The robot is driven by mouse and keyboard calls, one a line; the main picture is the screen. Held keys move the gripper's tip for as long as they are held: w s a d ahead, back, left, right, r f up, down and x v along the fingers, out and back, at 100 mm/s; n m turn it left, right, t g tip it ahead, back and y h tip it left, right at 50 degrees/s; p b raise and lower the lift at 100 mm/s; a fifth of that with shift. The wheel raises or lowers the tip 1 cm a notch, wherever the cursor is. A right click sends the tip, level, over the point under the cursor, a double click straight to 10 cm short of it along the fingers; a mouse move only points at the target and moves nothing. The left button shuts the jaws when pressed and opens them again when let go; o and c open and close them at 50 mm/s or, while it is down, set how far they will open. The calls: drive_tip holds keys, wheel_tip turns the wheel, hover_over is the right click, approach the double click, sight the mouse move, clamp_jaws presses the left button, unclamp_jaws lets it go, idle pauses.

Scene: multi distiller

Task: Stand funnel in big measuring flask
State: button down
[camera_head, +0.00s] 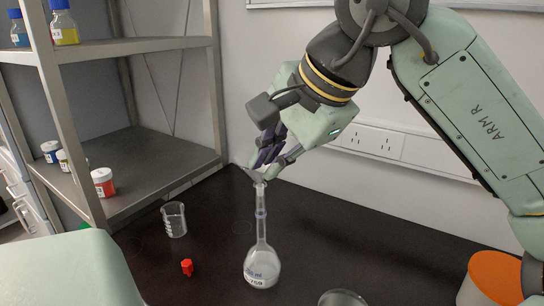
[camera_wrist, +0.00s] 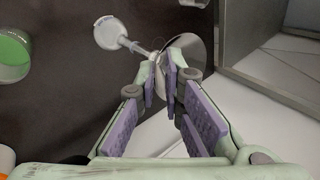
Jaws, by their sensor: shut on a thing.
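The big measuring flask (camera_head: 262,269) stands upright on the dark bench in the head view, with a round bulb and a long narrow neck. It also shows in the wrist view (camera_wrist: 107,33), its neck reaching toward my fingertips. The funnel (camera_head: 252,174) is a pale, see-through cone at the flask's mouth. Its wide rim shows as a grey disc behind my fingers in the wrist view (camera_wrist: 201,58). My gripper (camera_head: 268,158) is shut on the funnel, just above the flask mouth. I cannot tell how far the funnel's stem sits inside the neck.
A glass beaker (camera_head: 174,220) and a small red stopper (camera_head: 187,267) stand left of the flask. A glass rim (camera_head: 342,298) shows at the bottom edge. A metal shelf (camera_head: 135,165) with jars and bottles is at left.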

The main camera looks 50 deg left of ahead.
drive_tip(key=c, duration=1.6)
unclamp_jaws()
drive_tip(key=shift+c, duration=0.2)
drive_tip(key=v, duration=1.2)
